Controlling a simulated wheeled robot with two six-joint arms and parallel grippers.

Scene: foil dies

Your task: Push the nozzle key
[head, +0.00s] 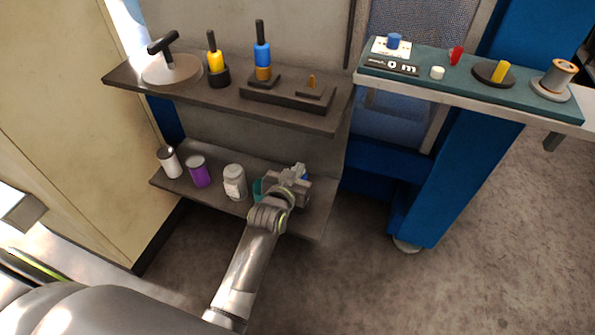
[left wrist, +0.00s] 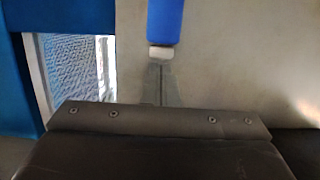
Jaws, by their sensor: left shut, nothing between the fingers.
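My left gripper (head: 300,172) reaches over the right part of the lower shelf in the head view. In the left wrist view its fingers (left wrist: 160,66) are shut and empty. Their tips point at the white end of a blue cylinder (left wrist: 165,22) and look close to it; I cannot tell whether they touch. A bit of blue (head: 305,175) shows beside the gripper in the head view, largely hidden by it. No part is clearly recognisable as the nozzle key; it may be that white end. My right gripper is not in view.
A white can (head: 169,162), a purple can (head: 199,171) and a grey jar (head: 234,183) stand left of my gripper. The upper shelf (head: 125,78) overhangs, carrying a yellow and a blue-handled tool. A teal board (head: 455,66) with small items is at right.

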